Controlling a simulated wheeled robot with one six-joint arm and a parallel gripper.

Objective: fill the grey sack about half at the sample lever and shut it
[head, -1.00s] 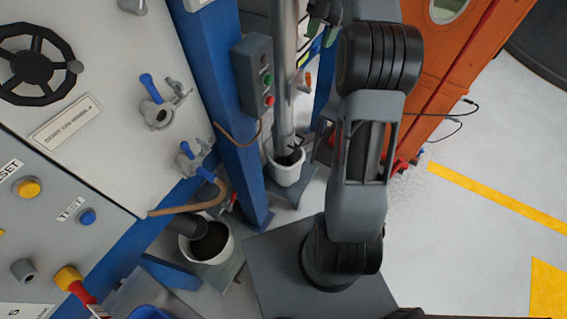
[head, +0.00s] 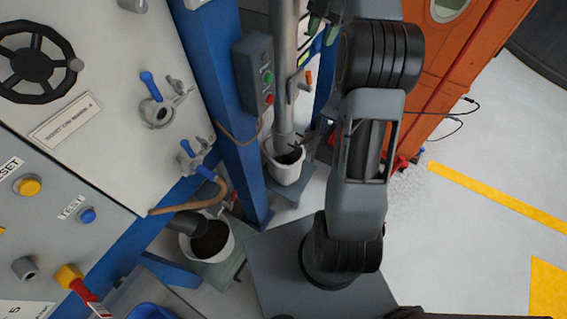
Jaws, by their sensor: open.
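A pale sack or bucket (head: 286,172) stands under the vertical grey pipe (head: 284,95), with dark material showing inside its mouth. A second pale container (head: 228,246) stands under a dark spout at the lower left and also holds dark material. I cannot tell from colour which is the grey sack. A small orange handle (head: 308,77) sits beside the pipe; no label shows whether it is the sample lever. My gripper (head: 321,32) is partly visible at the top, open, above and right of the orange handle. My arm hides part of this area.
A grey button box (head: 254,75) hangs on the blue post (head: 240,150). Blue-handled clamps (head: 155,100) and a black handwheel (head: 32,60) are on the left panel. An orange structure (head: 450,65) stands right of my arm. The floor at the right is clear, with yellow markings.

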